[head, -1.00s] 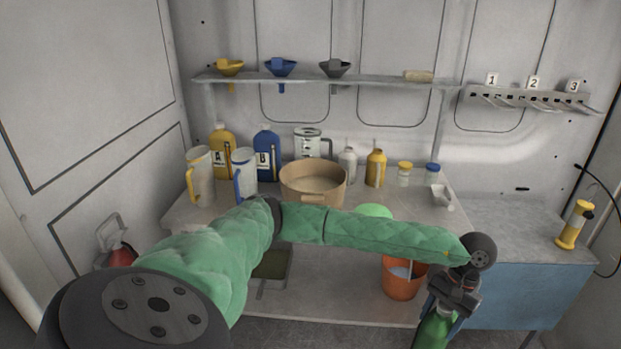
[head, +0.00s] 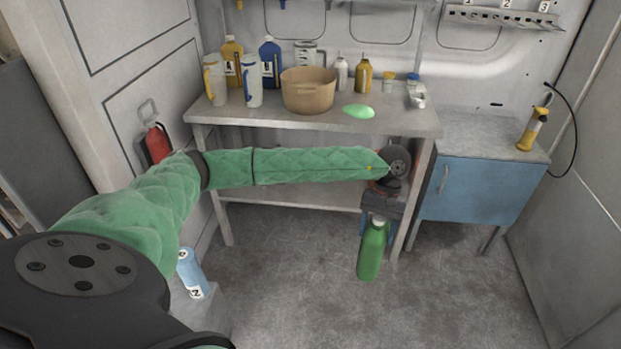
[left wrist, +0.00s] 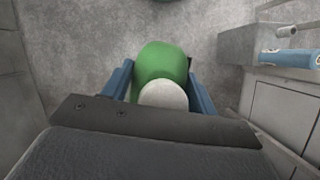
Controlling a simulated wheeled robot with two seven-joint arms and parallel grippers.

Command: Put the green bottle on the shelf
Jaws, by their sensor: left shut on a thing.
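The green bottle (head: 372,252) hangs upright below my left gripper (head: 377,218), white cap up, clear of the floor and in front of the workbench. My left gripper is shut on the bottle's upper part. In the left wrist view, the green bottle (left wrist: 158,60) and its white cap sit between the blue fingers of the left gripper (left wrist: 160,88). The wall shelf is mostly above the head view; only funnel tips show there. The workbench's lower shelf (head: 285,195) is partly hidden by my left arm. My right gripper is not in view.
The workbench top (head: 210,113) holds jugs, bottles, a tan pot (head: 308,92) and a light green item (head: 359,112). An orange bucket is mostly hidden behind my gripper. A blue cabinet (head: 475,190) stands right. The middle floor is clear.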

